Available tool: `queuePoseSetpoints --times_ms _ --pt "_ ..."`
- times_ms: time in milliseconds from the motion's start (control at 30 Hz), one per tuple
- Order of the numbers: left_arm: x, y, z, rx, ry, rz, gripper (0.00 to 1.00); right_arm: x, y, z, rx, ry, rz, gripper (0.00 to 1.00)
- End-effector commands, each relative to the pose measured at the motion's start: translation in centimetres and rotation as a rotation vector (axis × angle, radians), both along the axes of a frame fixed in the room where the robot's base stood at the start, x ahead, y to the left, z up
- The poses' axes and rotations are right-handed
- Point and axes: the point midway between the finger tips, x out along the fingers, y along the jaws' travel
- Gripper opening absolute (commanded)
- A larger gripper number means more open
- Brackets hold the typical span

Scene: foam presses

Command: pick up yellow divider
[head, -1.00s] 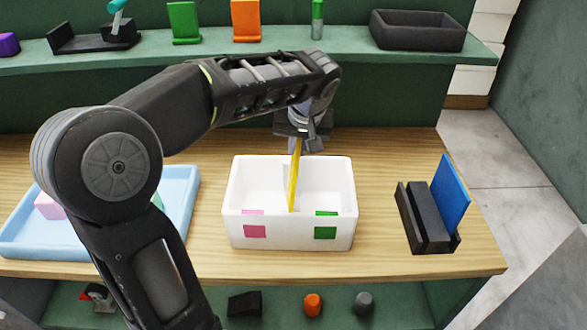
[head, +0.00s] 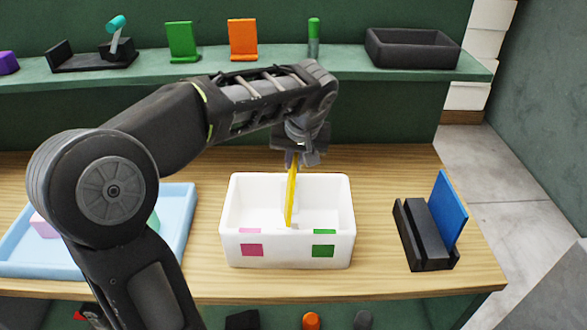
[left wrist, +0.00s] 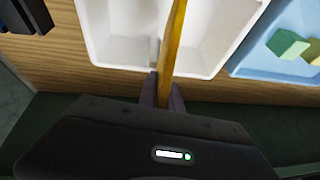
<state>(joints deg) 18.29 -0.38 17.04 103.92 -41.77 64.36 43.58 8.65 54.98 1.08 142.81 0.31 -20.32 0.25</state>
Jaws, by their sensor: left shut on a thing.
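The yellow divider (head: 291,196) is a thin upright panel at the middle of the white box (head: 240,250), which has a pink and a green square on its front. My left gripper (head: 300,160) is above the back of the box and is shut on the divider's upper end. In the left wrist view the divider (left wrist: 174,40) runs up from between the fingers (left wrist: 162,92), over the box (left wrist: 110,45). I cannot tell whether its lower edge is clear of the box floor. My right gripper is not in view.
A black slotted stand (head: 422,235) with a blue panel (head: 450,208) stands right of the box. A light blue tray (head: 178,215) with blocks is at left, partly behind my arm. A green shelf (head: 350,72) with several items runs behind. Bare table lies between box and stand.

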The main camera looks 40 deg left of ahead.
Motion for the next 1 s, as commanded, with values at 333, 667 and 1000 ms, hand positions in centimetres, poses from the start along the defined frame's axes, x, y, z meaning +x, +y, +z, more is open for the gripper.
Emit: queuePoseSetpoints --times_ms 333,667,1000 --pt "0.1 0.0 6.4 0.0 -0.006 -0.002 0.0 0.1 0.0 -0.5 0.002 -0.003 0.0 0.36" --pt "0.0 -0.1 9.0 0.0 0.0 -0.002 0.0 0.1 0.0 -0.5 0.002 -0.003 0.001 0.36" --pt "0.0 0.0 8.9 0.0 -0.001 -0.001 0.0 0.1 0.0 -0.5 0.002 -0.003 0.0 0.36"
